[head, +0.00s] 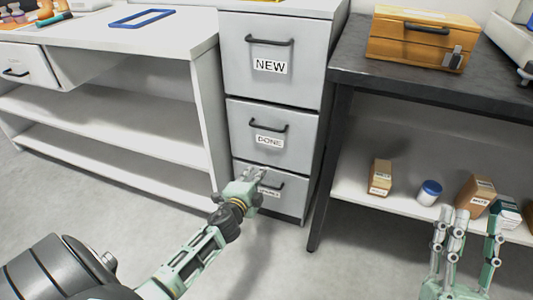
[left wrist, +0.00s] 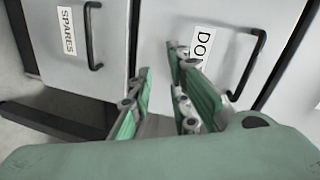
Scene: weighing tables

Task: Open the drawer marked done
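The grey cabinet has a middle drawer marked DONE (head: 298,140), which is shut, with a black handle (head: 268,129) above its label. The left wrist view also shows that handle (left wrist: 250,65) and the label (left wrist: 201,45), partly covered by a finger. My left gripper (head: 256,175) is low in front of the cabinet, below the DONE label, and overlaps the bottom drawer in the head view. Its fingers (left wrist: 162,85) are apart and empty, beside the DONE handle and not around it. My right gripper (head: 471,222) is open and empty at the lower right.
The NEW drawer (head: 238,60) above and the SPARES drawer (head: 289,207) below are shut. A white table (head: 178,35) stands left, a dark table (head: 350,62) with a wooden box (head: 390,45) right. Small boxes and a jar (head: 429,191) sit on its lower shelf.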

